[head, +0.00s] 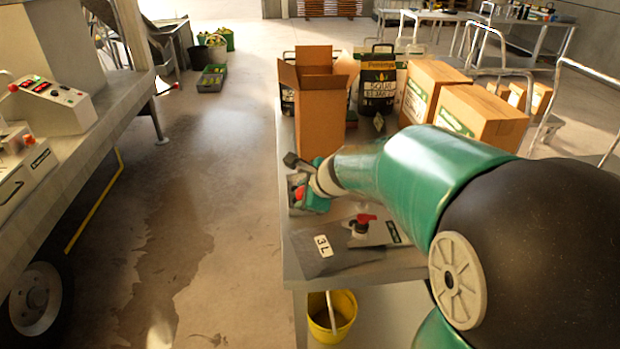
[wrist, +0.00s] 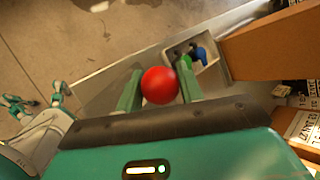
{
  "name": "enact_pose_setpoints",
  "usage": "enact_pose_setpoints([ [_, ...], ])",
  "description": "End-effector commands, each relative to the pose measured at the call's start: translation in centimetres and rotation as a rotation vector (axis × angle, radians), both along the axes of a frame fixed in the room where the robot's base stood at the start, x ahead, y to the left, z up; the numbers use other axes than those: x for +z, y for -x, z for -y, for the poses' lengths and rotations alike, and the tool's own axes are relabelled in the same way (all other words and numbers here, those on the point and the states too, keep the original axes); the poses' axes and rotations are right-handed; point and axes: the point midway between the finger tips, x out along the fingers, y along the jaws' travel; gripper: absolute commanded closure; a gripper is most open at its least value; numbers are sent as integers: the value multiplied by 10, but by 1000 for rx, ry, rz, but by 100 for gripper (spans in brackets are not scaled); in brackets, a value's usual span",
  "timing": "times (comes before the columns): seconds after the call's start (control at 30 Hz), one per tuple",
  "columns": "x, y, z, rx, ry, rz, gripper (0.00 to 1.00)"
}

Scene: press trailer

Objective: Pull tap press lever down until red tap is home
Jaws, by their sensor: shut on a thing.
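My gripper (wrist: 160,86) is shut on a red ball knob (wrist: 160,85), which sits between its two green fingers in the wrist view. I take the knob for the end of the press lever; the lever's shaft is hidden. In the head view my gripper (head: 308,194) is low over the table's left edge, with a red spot beside it. A red tap (head: 366,219) with a dark collar stands on a silver pouch marked 3 L (head: 318,252), to the right of and nearer than my gripper. I cannot tell how deeply the tap is seated. My arm hides part of the table.
An open cardboard box (head: 320,112) stands just behind my gripper. A small tray (wrist: 212,66) with blue and green pieces lies beside it. Closed cartons (head: 480,115) and a black sack (head: 378,82) stand farther back. A yellow bucket (head: 343,305) is under the table.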

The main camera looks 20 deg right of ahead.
Motion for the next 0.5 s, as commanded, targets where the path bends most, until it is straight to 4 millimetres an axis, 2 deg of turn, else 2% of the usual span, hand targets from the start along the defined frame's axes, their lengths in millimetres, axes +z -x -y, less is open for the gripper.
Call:
enact_pose_setpoints([
  [0.2,-12,0,0,-4,40,-11,100],
  [0.5,-13,-1,0,-7,44,-11,100],
])
